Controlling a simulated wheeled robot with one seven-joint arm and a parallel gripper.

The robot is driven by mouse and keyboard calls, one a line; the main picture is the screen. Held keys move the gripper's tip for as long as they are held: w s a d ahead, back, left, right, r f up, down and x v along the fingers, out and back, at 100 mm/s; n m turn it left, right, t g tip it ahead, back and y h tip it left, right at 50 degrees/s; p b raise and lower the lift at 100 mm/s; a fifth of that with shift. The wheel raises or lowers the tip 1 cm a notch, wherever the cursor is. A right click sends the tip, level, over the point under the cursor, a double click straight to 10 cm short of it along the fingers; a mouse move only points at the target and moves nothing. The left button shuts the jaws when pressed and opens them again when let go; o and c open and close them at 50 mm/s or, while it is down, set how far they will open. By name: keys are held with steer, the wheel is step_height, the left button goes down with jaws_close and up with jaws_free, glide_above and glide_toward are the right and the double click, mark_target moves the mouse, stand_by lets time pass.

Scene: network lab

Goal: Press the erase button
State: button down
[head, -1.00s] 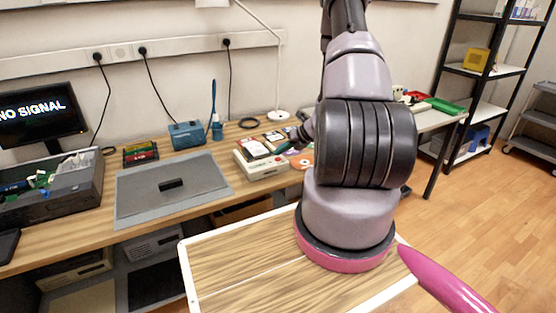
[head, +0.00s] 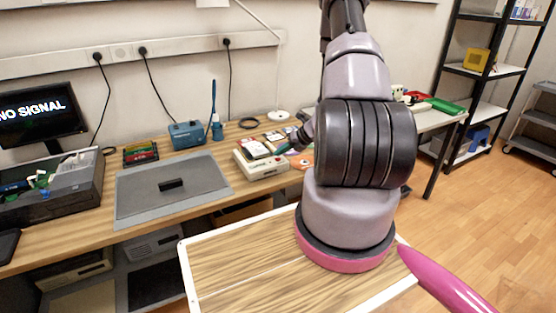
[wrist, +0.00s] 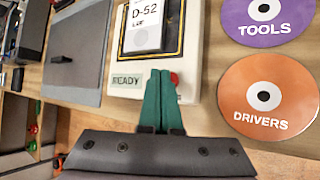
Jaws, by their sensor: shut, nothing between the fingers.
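The cream device (head: 262,168) sits on the wooden bench near its front edge. In the wrist view its cream case (wrist: 187,52) carries a "READY" display (wrist: 127,81) and a small red button (wrist: 174,79). No label is readable on that button. A card marked "D-52" (wrist: 145,22) lies on top of the device. My gripper (wrist: 160,73) is shut and empty, its green fingertips over the device's front part, between the display and the red button, which they partly cover. I cannot tell whether they touch. In the head view the gripper (head: 284,149) is small and partly hidden.
A purple "TOOLS" disc (wrist: 265,12) and an orange "DRIVERS" disc (wrist: 265,97) lie right of the device. A grey mat (head: 135,195) with a black block (head: 171,184) lies to its left. A blue box (head: 187,134) and a lamp base (head: 278,115) stand behind.

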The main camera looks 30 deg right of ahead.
mark_target(280, 160)
steer(key=shift+f, duration=0.55)
stand_by(0.8)
steer(key=shift+r, duration=0.8)
steer(key=shift+r, duration=2.5)
